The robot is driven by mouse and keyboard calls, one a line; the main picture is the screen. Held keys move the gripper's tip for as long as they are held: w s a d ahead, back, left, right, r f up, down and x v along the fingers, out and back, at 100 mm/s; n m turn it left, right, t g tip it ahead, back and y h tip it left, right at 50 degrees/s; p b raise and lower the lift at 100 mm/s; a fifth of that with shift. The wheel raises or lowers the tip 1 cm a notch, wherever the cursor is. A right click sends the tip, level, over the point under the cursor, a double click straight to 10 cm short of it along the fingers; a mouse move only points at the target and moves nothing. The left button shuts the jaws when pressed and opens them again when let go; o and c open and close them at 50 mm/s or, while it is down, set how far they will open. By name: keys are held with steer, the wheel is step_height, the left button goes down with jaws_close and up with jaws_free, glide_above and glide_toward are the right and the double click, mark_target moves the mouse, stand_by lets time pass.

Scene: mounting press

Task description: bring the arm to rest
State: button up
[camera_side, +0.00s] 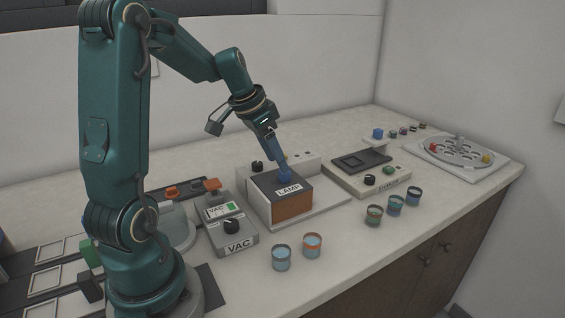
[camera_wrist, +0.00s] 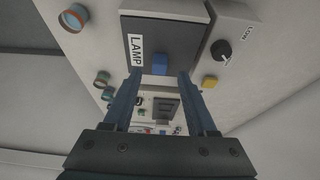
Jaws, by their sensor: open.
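My gripper (camera_side: 282,168) reaches down at a slant over the lamp box (camera_side: 291,206), which has a dark top, an orange front and a LAMP label. A blue block (camera_side: 286,177) sits on the box top, right at my fingertips. In the wrist view, my two fingers (camera_wrist: 159,76) stand apart, with the blue block (camera_wrist: 160,63) between or just beyond their tips. I cannot tell whether either finger touches it. The lamp box (camera_wrist: 190,25) fills the upper middle of that view.
The VAC unit (camera_side: 234,237) stands left of the lamp box. Small cups stand in front: a blue one (camera_side: 281,258), an orange-rimmed one (camera_side: 312,245) and several at right. A device with a dark plate (camera_side: 361,160) and a round holed tray (camera_side: 459,151) are at right.

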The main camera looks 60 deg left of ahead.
steer(key=shift+v, duration=0.8)
steer(key=s+d+r+m+t, duration=0.15)
steer(key=d+r+m, duration=0.35)
steer(key=d, duration=0.8)
steer(key=s+d+f+n, duration=0.1)
steer(key=s+d+n, duration=0.1)
steer(key=s, duration=0.3)
steer(key=s+d+f+n, duration=0.1)
steer(key=s+d+n, duration=0.1)
steer(key=s, duration=0.4)
steer(key=shift+d+f+n, duration=0.3)
steer(key=shift+f+n, duration=0.05)
steer(key=shift+n, duration=0.15)
steer(key=shift+s+g, duration=0.1)
steer(key=shift+g, duration=0.15)
